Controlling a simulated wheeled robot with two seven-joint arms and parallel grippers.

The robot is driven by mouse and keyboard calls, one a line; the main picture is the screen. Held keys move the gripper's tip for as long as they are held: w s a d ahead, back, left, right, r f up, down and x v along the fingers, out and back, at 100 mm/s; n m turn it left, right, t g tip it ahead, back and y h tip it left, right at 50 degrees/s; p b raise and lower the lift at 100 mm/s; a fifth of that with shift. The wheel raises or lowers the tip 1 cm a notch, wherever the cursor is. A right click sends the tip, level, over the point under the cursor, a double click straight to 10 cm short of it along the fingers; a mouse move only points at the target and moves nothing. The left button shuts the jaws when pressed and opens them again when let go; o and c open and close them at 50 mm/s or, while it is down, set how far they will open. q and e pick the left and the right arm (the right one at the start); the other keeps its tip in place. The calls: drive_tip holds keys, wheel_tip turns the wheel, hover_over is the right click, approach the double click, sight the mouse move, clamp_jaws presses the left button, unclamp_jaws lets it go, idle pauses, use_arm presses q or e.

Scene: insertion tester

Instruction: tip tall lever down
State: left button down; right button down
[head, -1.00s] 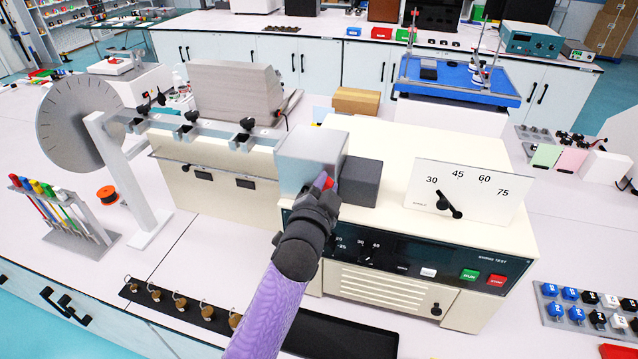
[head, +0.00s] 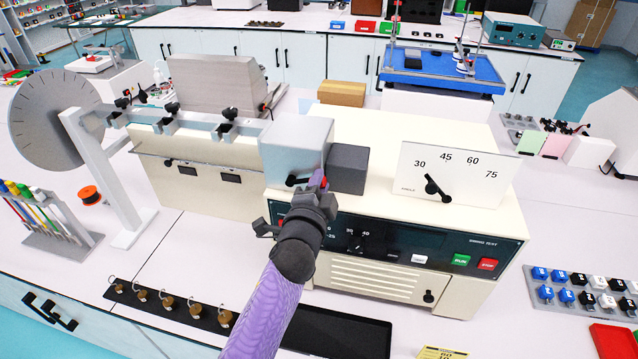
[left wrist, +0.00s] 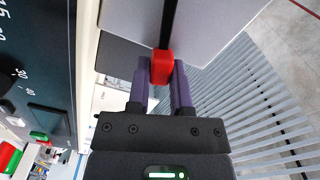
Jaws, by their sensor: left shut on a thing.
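The lever's red tip (left wrist: 162,67) is between the two purple fingers of my left gripper (left wrist: 160,88) in the left wrist view, and its thin black stem (left wrist: 168,25) runs up from it. In the head view the red tip (head: 324,183) shows beside my left gripper (head: 314,188), in front of the silver block (head: 294,147) on the cream tester (head: 410,140). A short black piece (head: 297,181) shows at the block's lower front; my gripper hides most of the lever. My left gripper is shut on the red tip. My right gripper is out of view.
A dark grey block (head: 348,168) stands right of the silver one. An angle scale panel (head: 458,178) with a black pointer stands on the tester. A black tray (head: 335,333) and several brass weights lie in front. A blue-topped stand (head: 445,75) is behind.

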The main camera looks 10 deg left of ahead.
use_arm(q)
drive_tip(key=shift+f, duration=0.1)
drive_tip(key=c, duration=0.5)
unclamp_jaws()
drive_tip(key=s, duration=1)
drive_tip(key=shift+a+p, duration=0.15)
drive_tip(key=shift+p, duration=0.15)
